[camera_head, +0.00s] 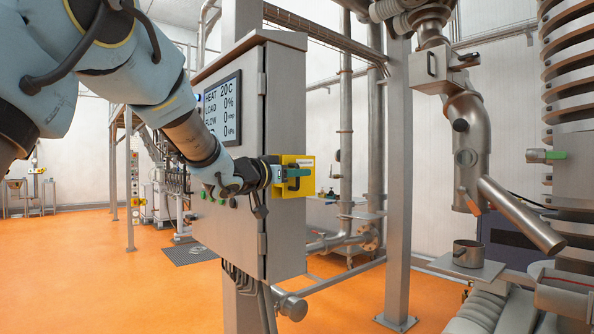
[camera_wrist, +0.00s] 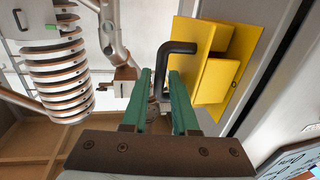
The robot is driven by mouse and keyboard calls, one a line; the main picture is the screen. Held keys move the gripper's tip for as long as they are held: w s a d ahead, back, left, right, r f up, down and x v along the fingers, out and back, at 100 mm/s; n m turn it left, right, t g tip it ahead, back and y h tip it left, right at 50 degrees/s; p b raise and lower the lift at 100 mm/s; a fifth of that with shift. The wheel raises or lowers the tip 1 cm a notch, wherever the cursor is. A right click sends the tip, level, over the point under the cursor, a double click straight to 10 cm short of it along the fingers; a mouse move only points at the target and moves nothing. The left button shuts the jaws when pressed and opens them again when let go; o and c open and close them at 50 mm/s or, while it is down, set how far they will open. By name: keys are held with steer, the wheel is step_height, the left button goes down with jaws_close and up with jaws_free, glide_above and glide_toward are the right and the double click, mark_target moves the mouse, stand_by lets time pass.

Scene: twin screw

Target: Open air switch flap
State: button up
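A yellow box (camera_head: 306,182), the air switch, is mounted on the side of the grey cabinet. It also shows in the wrist view (camera_wrist: 217,80), with a raised yellow front part. A black bent handle (camera_wrist: 178,48) sticks out from it; in the head view the handle (camera_head: 293,183) is partly covered by my gripper. My gripper (camera_wrist: 161,75) has green fingers, set apart, at the handle. The handle's free leg runs down between the fingertips, with a small gap seeming to show beside it. Contact is hard to tell.
The grey cabinet (camera_head: 287,120) carries a display (camera_head: 222,107) on its front. A metal post (camera_head: 398,180) and pipes stand to its right. A spiral column (camera_wrist: 58,75) and a pipe lie farther off in the wrist view. The orange floor (camera_head: 100,270) is open at left.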

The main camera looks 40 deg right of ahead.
jaws_close()
stand_by(1.5)
